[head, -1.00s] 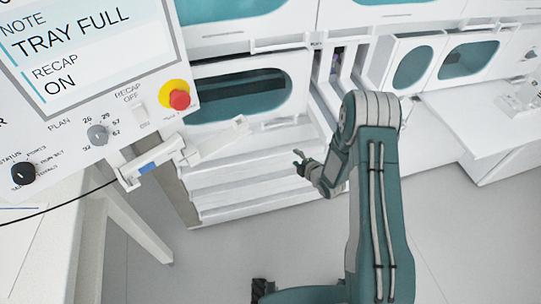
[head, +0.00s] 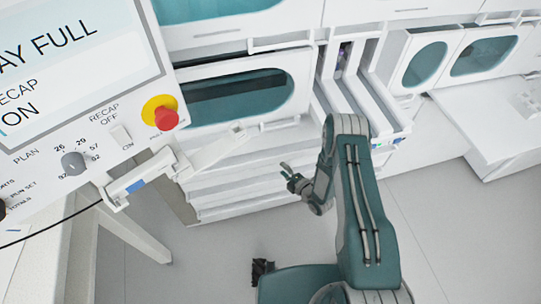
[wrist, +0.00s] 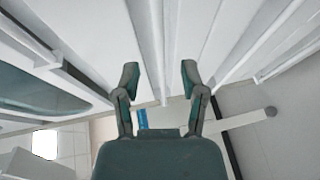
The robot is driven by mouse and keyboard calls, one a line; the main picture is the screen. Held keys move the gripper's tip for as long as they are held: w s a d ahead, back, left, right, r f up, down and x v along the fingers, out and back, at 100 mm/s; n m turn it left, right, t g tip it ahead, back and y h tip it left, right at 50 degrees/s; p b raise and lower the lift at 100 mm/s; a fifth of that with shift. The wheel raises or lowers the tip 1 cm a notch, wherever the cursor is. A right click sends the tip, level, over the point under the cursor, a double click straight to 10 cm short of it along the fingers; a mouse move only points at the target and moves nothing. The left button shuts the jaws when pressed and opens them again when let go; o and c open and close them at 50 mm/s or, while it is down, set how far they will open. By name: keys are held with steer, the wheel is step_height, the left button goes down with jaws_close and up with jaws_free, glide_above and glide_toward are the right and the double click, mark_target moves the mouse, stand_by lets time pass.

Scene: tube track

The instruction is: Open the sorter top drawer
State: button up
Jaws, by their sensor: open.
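The white sorter has a stack of drawer fronts (head: 235,195) below a teal window (head: 240,97) in the head view. The drawers look shut; the upper ones are partly hidden behind a white hinged arm. I cannot tell for certain which ledge belongs to the top drawer. My gripper (head: 288,172) is in front of the right part of the stack, fingers pointing at it. In the wrist view my gripper (wrist: 160,80) is open and empty, with long white ledges (wrist: 170,45) running beyond the fingertips. I cannot tell whether the fingers touch one.
A control panel (head: 80,70) with a red button (head: 166,118) and a white hinged arm (head: 180,165) stand at the left. Open narrow white trays (head: 352,95) stick out right of the stack. A white counter (head: 490,125) is farther right.

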mark_target(271, 157)
steer(key=x, duration=0.8)
steer(key=shift+w+a+f, duration=0.1)
steer(key=shift+w+a, duration=0.15)
steer(key=shift+w, duration=0.05)
jaws_close()
